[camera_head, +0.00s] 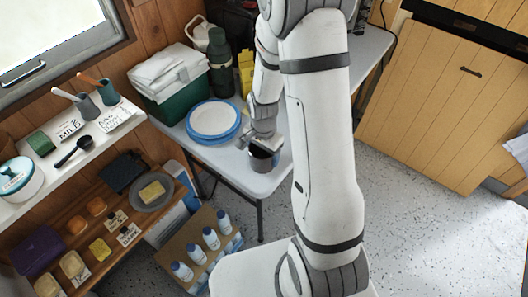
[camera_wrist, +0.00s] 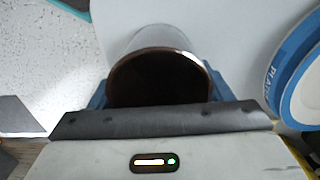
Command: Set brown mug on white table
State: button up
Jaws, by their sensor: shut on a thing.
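The brown mug (camera_head: 261,161) is in my gripper (camera_head: 263,145), over the front end of the white table (camera_head: 245,180). In the wrist view the mug (camera_wrist: 160,78) shows its dark open mouth and a pale, shiny outer wall. The blue fingers of my gripper (camera_wrist: 160,92) sit on either side of it, shut on it. The mug's base is hidden, so I cannot tell whether it touches the table top. The white table (camera_wrist: 235,30) also shows around the mug in the wrist view.
Blue-rimmed plates (camera_head: 214,119) are stacked behind and left of the mug. A green box (camera_head: 170,103), a dark green flask (camera_head: 220,65) and a yellow carton (camera_head: 246,72) stand farther back. A bottle crate (camera_head: 205,250) stands below, left of the table.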

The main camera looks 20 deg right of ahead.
jog(key=o, duration=1.2)
jog(key=shift+c, duration=0.2)
notch_tip(320, 180, up, 11)
jog(key=s+r+n+t, duration=0.2)
jog(key=s+r+n, duration=0.9)
jog(key=s+r, duration=0.3)
jog(key=shift+s+a+t+p, duration=0.2)
jog(key=shift+s+t+p, duration=0.1)
jog(key=shift+p, duration=0.1)
